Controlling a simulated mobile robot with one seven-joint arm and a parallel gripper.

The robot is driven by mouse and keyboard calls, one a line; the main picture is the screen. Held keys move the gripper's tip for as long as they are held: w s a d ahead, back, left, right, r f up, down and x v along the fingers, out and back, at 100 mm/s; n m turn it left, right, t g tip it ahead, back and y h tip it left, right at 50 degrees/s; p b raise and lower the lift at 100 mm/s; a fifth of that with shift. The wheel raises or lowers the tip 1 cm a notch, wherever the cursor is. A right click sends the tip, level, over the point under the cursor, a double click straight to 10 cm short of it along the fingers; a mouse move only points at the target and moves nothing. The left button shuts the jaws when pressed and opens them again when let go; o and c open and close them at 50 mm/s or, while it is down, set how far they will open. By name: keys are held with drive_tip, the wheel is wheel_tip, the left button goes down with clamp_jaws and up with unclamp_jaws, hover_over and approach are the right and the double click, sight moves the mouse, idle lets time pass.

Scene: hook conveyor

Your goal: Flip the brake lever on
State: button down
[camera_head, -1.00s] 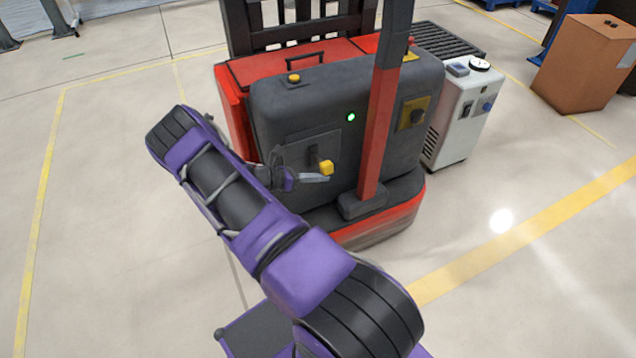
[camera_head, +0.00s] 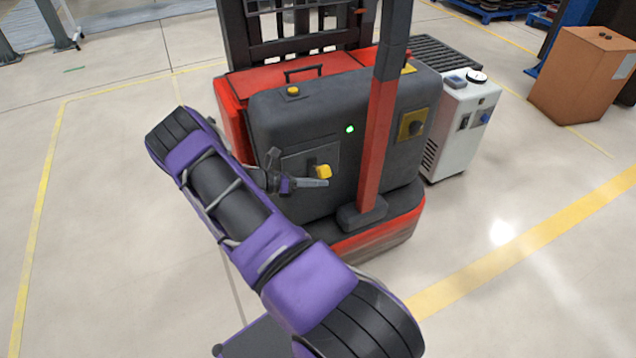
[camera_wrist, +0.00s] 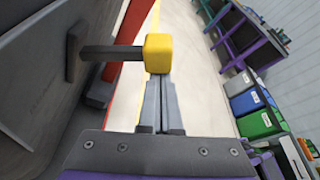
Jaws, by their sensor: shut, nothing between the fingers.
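The brake lever is a dark stem with a yellow knob (camera_head: 323,171), sticking out from a grey plate (camera_head: 296,160) on the side of the dark grey and red truck (camera_head: 290,120). In the wrist view the stem (camera_wrist: 110,53) runs sideways from the plate to the yellow knob (camera_wrist: 158,54). My gripper (camera_head: 325,183) is shut and empty, with its fingertips right by the knob, just below it in the head view. In the wrist view my gripper (camera_wrist: 160,80) ends at the knob's lower edge. I cannot tell whether they touch.
A red upright post (camera_head: 376,140) stands right of the lever. A rotary switch on a yellow plate (camera_head: 413,124) is beyond it. A white unit (camera_head: 463,125) and a cardboard box (camera_head: 580,75) stand to the right. The floor in front is clear.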

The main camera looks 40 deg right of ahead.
drive_tip(key=shift+w, duration=0.1)
wheel_tip(320, 180, down, 4)
drive_tip(key=s+b, duration=0.2)
drive_tip(key=v, duration=1)
drive_tip(key=shift+a+r+p, duration=0.25)
drive_tip(key=shift+a+p, duration=0.05)
